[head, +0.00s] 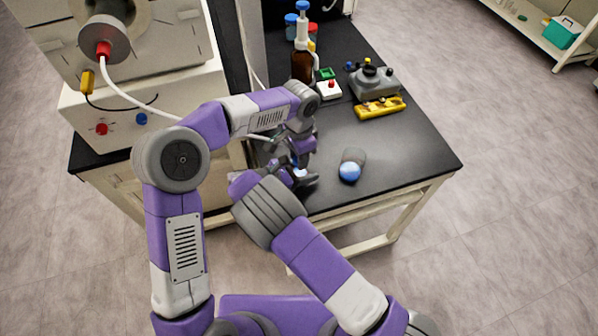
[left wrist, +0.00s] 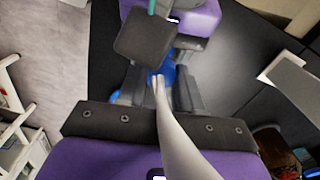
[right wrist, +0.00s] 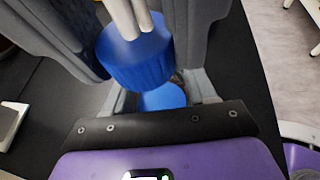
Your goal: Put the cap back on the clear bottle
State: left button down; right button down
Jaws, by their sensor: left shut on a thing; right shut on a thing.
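A blue cap (right wrist: 137,52) with pale tubes through its top fills the middle of the right wrist view. It also shows in the left wrist view (left wrist: 167,70). My left gripper (head: 297,163) is shut on this cap. My right gripper (head: 302,179) is just below it, shut on what appears to be the clear bottle. Only a blue part (right wrist: 163,97) of that held thing shows between the right fingers, directly beneath the cap. The cap looks slightly tilted and close above it. I cannot tell whether they touch. In the head view the grippers hide most of both.
A small rounded vessel with blue in it (head: 350,168) is on the black bench (head: 412,150) right of my grippers. A brown bottle (head: 302,66), grey device (head: 374,80) and yellow rack (head: 379,108) are farther back. A white tube (head: 150,104) runs from the machine at left.

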pick_arm(q)
jog(key=m, duration=0.6)
jog(key=shift+m, duration=0.3)
jog(key=c, duration=0.8)
grip_release()
jog(key=shift+o, duration=0.2)
jog(key=shift+r, duration=2.25)
jog(key=shift+c, duration=0.2)
